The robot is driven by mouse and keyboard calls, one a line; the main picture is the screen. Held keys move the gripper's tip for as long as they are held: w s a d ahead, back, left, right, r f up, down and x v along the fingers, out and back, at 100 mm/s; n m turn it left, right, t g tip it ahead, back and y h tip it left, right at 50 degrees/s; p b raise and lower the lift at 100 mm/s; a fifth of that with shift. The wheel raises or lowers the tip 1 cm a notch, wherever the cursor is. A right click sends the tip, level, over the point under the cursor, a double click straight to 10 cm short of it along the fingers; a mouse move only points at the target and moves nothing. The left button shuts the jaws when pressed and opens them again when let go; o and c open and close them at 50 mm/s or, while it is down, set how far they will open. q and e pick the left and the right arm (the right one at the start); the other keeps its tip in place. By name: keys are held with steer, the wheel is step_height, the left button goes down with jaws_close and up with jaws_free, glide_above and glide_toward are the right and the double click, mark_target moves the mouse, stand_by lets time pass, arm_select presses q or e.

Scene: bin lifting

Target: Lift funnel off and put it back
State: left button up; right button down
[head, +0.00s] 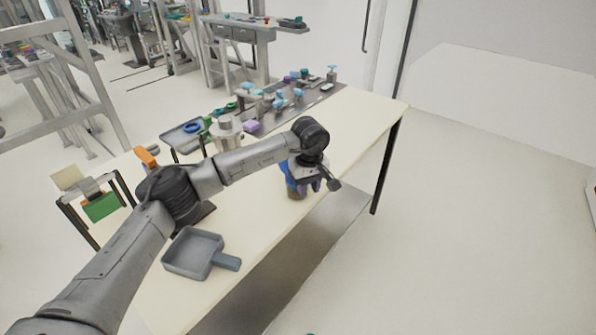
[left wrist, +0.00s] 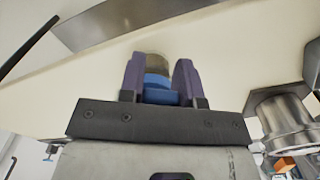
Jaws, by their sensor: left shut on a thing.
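My left gripper (head: 303,184) is over the table near its front edge, pointing down, with its purple fingers shut on a blue part that I take to be the funnel (head: 284,168). In the left wrist view the blue funnel (left wrist: 160,82) sits between the two purple fingers of the left gripper (left wrist: 160,74). A brownish jar (head: 296,192) stands on the table just under the fingers; it also shows beyond the funnel in the left wrist view (left wrist: 157,62). Whether funnel and jar touch is hidden. My right gripper is not in view.
A grey square scoop (head: 193,252) lies on the near part of the table (head: 352,112). A metal canister (head: 228,128) stands behind my left arm and shows at right in the wrist view (left wrist: 284,116). A grey tray (head: 300,108) with several small coloured parts lies behind.

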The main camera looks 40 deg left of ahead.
arm_select(q)
steer(key=shift+r, duration=0.15)
steer(key=shift+r, duration=0.3)
steer(key=d+r+p, duration=0.7)
steer(key=d+r, duration=0.4)
steer(key=r, duration=0.4)
steer(key=shift+s+d, duration=0.35)
steer(key=shift+s, duration=0.05)
stand_by(0.4)
steer(key=shift+r, duration=0.1)
stand_by(0.3)
